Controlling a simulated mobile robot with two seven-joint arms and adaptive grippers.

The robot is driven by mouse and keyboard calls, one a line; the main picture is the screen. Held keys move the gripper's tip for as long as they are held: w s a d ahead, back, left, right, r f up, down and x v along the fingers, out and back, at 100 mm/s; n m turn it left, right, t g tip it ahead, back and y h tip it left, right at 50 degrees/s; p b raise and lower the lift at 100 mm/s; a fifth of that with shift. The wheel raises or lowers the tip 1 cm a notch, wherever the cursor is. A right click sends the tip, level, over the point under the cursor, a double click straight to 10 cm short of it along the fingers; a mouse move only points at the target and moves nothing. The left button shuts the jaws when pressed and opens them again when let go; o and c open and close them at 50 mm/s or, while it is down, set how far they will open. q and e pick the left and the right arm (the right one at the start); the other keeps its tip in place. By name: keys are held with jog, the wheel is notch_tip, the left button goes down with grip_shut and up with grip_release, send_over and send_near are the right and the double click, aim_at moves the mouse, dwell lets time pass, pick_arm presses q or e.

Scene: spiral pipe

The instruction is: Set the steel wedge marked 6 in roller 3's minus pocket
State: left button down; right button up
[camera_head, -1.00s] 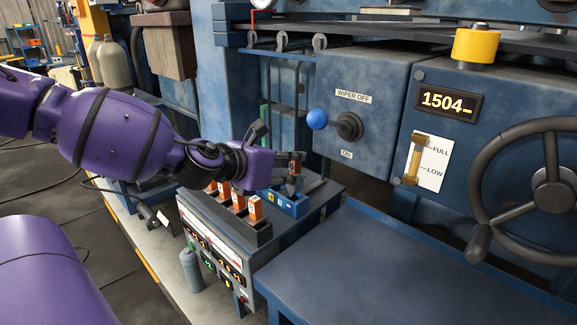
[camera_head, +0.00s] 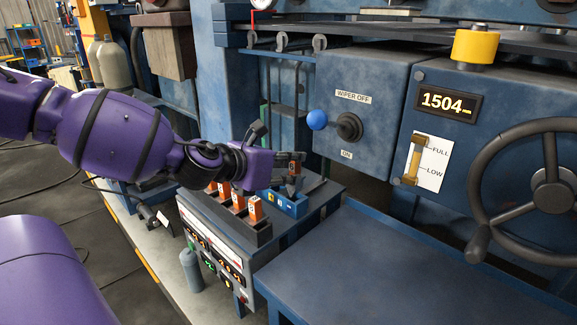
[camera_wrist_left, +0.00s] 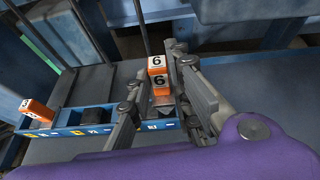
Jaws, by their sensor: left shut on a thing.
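The steel wedge marked 6 (camera_wrist_left: 161,84), with an orange top and grey steel body, is upright between the fingers of my left gripper (camera_wrist_left: 160,100). In the head view my left gripper (camera_head: 291,170) is shut on this wedge, close above the blue tray (camera_head: 292,206). In the left wrist view the wedge's lower end is at the right part of the blue tray (camera_wrist_left: 70,131). I cannot tell whether it touches the tray. Which pocket is roller 3's minus pocket is not readable. My right gripper is not in view.
Another orange-topped wedge (camera_wrist_left: 38,110) stands at the tray's left end. A dark rack (camera_head: 262,236) with several orange-topped wedges (camera_head: 255,207) is left of the tray. A blue table (camera_head: 390,260) to the right is bare. A blue-knobbed lever (camera_head: 317,119) sticks out behind.

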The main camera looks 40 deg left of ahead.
pick_arm(q)
jog(key=shift+f, duration=0.45)
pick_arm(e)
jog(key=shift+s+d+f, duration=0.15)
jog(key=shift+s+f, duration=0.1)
pick_arm(q)
jog(key=shift+f+b, duration=0.4)
jog(key=shift+f, duration=0.55)
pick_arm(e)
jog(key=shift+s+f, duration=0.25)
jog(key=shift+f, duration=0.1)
pick_arm(q)
jog(key=shift+f, duration=0.65)
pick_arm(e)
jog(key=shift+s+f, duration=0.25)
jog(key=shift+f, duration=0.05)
pick_arm(q)
jog(key=c, duration=1.5)
grip_release()
jog(key=shift+s, duration=0.1)
jog(key=shift+s+a, duration=0.1)
jog(key=shift+s, duration=0.05)
jog(key=v, duration=1.1)
jog(key=shift+s+r, duration=0.2)
jog(key=shift+s, duration=0.1)
